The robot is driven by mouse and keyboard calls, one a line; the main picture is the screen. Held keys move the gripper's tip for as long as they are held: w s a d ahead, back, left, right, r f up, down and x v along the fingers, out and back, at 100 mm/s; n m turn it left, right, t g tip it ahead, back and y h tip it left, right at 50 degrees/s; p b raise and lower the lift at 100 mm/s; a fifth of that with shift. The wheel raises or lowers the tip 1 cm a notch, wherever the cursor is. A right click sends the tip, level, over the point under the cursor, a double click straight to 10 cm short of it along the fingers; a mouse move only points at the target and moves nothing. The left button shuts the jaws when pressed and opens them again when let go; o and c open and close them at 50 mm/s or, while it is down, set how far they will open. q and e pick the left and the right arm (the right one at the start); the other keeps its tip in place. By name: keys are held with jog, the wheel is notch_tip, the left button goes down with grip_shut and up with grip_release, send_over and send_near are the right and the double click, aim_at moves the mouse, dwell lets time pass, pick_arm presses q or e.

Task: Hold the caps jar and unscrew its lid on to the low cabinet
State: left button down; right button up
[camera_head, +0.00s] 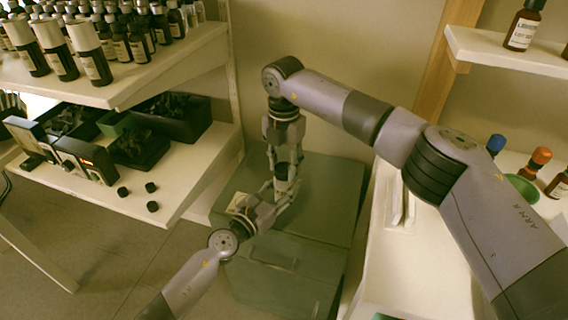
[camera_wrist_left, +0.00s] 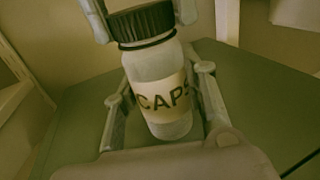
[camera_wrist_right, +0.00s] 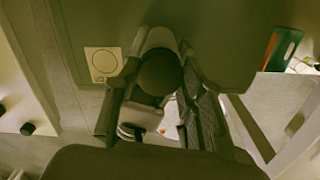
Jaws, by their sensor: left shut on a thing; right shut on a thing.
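The caps jar (camera_wrist_left: 163,90) is a pale bottle with a CAPS label and a ribbed black lid (camera_wrist_left: 140,22), upright in the left wrist view. My left gripper (camera_head: 275,193) is shut around the jar's body from the side. My right gripper (camera_head: 284,158) points down from above and is shut on the lid, which shows as a dark disc in the right wrist view (camera_wrist_right: 160,74). In the head view the jar is mostly hidden between the two grippers, above the green low cabinet (camera_head: 320,195).
A pale square (camera_wrist_right: 101,63) lies on the cabinet top. A shelf (camera_head: 205,45) of dark bottles stands at left, with bins, devices and loose black caps (camera_head: 151,187) below. A white surface (camera_head: 385,285) with coloured-cap bottles is at right. The cabinet's right part is clear.

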jog(key=n, duration=1.1)
jog(key=shift+n, duration=0.4)
jog(key=n, duration=0.3)
jog(key=shift+n, duration=0.3)
jog(key=n, duration=0.3)
jog(key=shift+r+n, duration=0.1)
jog(key=shift+n, duration=0.3)
jog(key=n, duration=1)
jog(key=shift+r, duration=0.2)
